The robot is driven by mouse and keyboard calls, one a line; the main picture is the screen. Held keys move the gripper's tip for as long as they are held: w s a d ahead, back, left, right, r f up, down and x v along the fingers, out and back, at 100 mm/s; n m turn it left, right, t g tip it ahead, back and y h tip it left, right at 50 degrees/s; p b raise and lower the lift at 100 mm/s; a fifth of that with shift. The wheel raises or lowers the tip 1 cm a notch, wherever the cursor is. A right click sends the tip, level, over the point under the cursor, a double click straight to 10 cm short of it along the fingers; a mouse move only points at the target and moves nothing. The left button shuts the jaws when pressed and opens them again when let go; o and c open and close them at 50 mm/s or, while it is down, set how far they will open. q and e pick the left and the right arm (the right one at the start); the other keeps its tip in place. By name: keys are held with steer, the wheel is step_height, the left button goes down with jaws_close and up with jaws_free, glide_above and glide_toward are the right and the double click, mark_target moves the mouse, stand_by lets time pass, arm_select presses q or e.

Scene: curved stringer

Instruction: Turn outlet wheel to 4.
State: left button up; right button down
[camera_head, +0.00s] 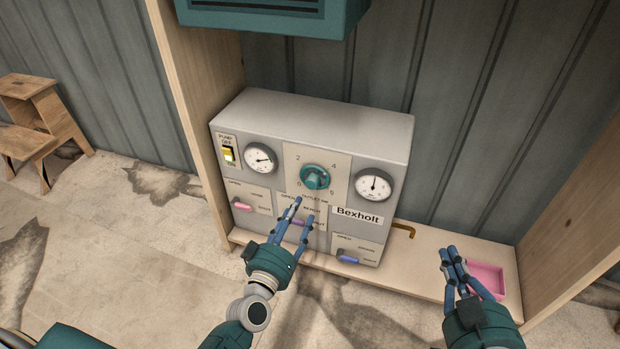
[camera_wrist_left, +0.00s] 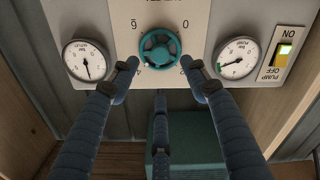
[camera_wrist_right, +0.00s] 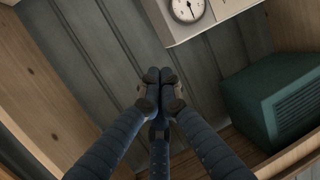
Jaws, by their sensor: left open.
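The outlet wheel (camera_head: 315,177) is a teal hand wheel on a pale plate on the front of the grey Bexholt box. In the head view, 2 stands at its upper left and 4 (camera_head: 334,166) at its upper right. My left gripper (camera_head: 304,207) is open just below the wheel in the head view. In the left wrist view the wheel (camera_wrist_left: 160,48) appears upside down between and just beyond the open fingertips (camera_wrist_left: 159,68), apparently untouched. My right gripper (camera_head: 447,251) is shut and empty, to the right of the box.
A yellow pump switch (camera_head: 228,154) and two gauges (camera_head: 261,158), (camera_head: 374,185) flank the wheel. Pink, purple and blue levers (camera_head: 348,258) sit lower on the panel. A pink tray (camera_head: 486,278) lies on the wooden shelf. Wooden side walls (camera_head: 195,75) bound the bay.

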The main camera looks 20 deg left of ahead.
mark_target(311, 186)
arm_select(q)
steer(key=w+b, duration=0.1)
steer(key=w, duration=0.4)
steer(key=w+b, duration=0.1)
steer(key=w, duration=0.3)
steer(key=shift+w+d, duration=0.2)
steer(key=shift+w, duration=0.55)
arm_select(e)
step_height(311, 186, up, 13)
steer(key=a+t+y, duration=0.1)
steer(key=t+y, duration=0.1)
steer(key=t, duration=0.4)
steer(key=shift+s+a, duration=0.3)
arm_select(q)
steer(key=c, duration=1.2)
steer(key=shift+o, duration=0.2)
steer(key=shift+n, duration=0.4)
arm_select(e)
steer(key=shift+w+f+g, duration=0.15)
steer(key=shift+f, duration=0.35)
steer(key=shift+w+f+g, duration=0.15)
steer(key=shift+f, duration=0.35)
